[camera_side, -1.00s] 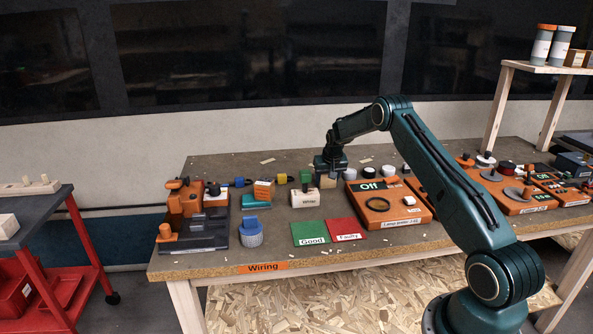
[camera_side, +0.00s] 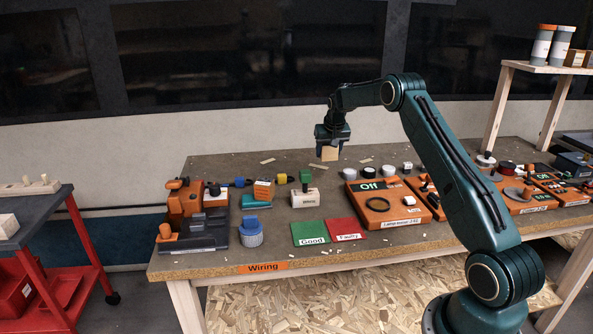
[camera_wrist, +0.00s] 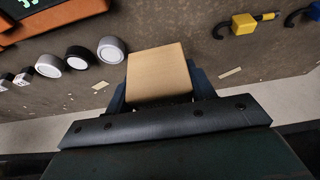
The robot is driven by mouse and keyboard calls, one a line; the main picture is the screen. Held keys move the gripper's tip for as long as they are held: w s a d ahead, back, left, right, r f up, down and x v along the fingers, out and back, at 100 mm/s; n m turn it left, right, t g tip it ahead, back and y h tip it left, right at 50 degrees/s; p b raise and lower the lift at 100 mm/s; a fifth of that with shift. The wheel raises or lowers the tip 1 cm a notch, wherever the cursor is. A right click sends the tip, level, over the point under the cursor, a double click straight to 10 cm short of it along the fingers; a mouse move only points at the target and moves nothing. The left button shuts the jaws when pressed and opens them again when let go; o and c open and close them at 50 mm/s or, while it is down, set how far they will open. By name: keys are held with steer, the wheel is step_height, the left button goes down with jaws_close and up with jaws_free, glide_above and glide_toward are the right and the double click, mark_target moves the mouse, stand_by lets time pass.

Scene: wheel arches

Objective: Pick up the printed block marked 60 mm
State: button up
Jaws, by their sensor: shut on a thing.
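A light tan wooden-looking block (camera_side: 330,154) is held between the fingers of my gripper (camera_side: 331,146). It hangs above the bench, clear of the surface. In the wrist view the block (camera_wrist: 158,74) sits between the two dark blue fingers of my gripper (camera_wrist: 160,88), with a plain tan face showing. No 60 mm marking is readable on it in either view.
The bench (camera_side: 250,171) holds green (camera_side: 309,234) and red (camera_side: 347,230) cards marked Good and Faulty, an orange lamp box (camera_side: 392,216), a small pale box (camera_side: 304,198) and several round rolls (camera_side: 367,172). A blue-capped tub (camera_side: 250,232) stands at left. Some bench around the rolls is clear.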

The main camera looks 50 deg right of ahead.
step_height(320, 180, up, 9)
steer(key=shift+r, duration=0.1)
steer(key=shift+a, duration=0.2)
stand_by(0.7)
